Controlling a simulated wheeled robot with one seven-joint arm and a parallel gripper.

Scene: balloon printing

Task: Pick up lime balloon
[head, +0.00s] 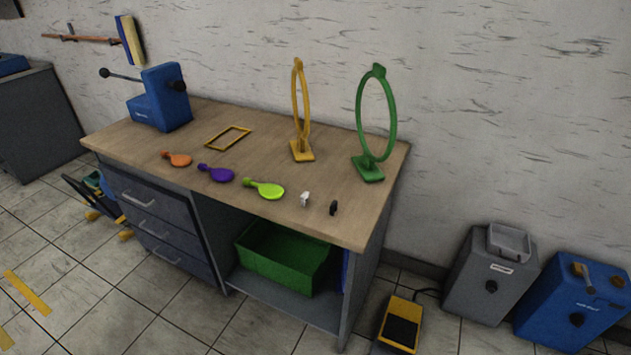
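The lime balloon (269,190) lies flat on the wooden table top (340,209), close to its front edge. Its round body points right and its narrow neck points left. A purple balloon (219,174) lies to its left, and an orange balloon (179,160) lies farther left. The three are apart from each other. Nothing covers the lime balloon. My gripper is not in view.
Behind stand a yellow ring stand (302,152), a green ring stand (368,170) and a blue press (160,98). A green bin (283,262) sits below.

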